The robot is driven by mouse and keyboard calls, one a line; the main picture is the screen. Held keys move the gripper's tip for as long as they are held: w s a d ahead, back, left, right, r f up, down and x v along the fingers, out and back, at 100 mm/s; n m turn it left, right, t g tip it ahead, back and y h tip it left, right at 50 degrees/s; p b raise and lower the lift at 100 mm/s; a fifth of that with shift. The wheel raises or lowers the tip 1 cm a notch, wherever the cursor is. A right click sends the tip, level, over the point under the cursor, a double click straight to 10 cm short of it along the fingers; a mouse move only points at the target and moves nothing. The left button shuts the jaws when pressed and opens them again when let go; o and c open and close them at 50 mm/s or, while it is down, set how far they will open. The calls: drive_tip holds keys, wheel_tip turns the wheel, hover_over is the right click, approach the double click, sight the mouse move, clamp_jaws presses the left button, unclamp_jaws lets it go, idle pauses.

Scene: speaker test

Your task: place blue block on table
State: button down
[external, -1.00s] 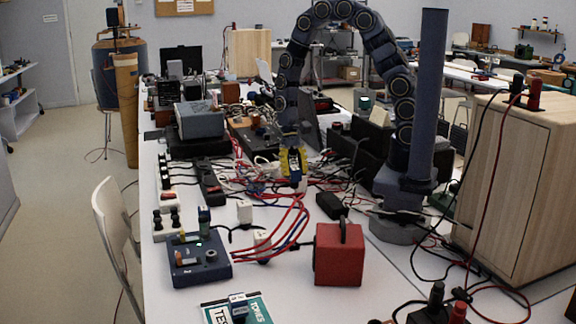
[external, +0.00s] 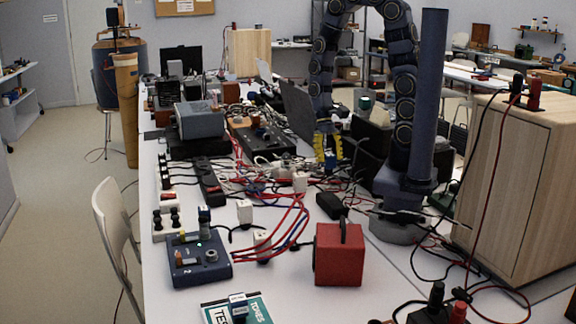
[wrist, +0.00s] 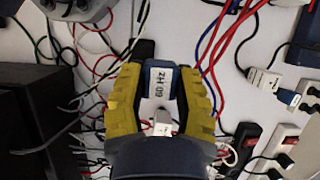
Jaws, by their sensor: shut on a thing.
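My gripper (external: 327,148) has yellow fingers and hangs over the cable-strewn middle of the table (external: 190,300). It also shows in the wrist view (wrist: 158,82), with its fingers shut on a small blue block (wrist: 151,70) with a white "60 Hz" label. The block's lower end (external: 331,164) shows below the fingers in the external view. It looks held above the cables, but its exact height is hard to tell.
Red and blue cables (external: 285,220) loop across the table. A red box (external: 339,256), a blue device (external: 200,262) and a black adapter (external: 331,205) stand nearby. A wooden cabinet (external: 520,180) is at right. Bare table shows around the red box and along the left edge.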

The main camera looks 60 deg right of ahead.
drive_tip(key=w+d, duration=0.1)
drive_tip(key=d, duration=0.8)
approach(327, 180)
drive_tip(key=shift+s+a+f, duration=0.2)
drive_tip(key=shift+s+a, duration=0.35)
drive_tip(key=shift+s, duration=0.15)
drive_tip(key=shift+w+f, duration=0.1)
drive_tip(key=shift+f, duration=0.05)
drive_tip(key=shift+d+f, duration=0.1)
drive_tip(key=shift+f, duration=1.5)
drive_tip(key=shift+f, duration=0.15)
drive_tip(key=c, duration=0.8)
unclamp_jaws()
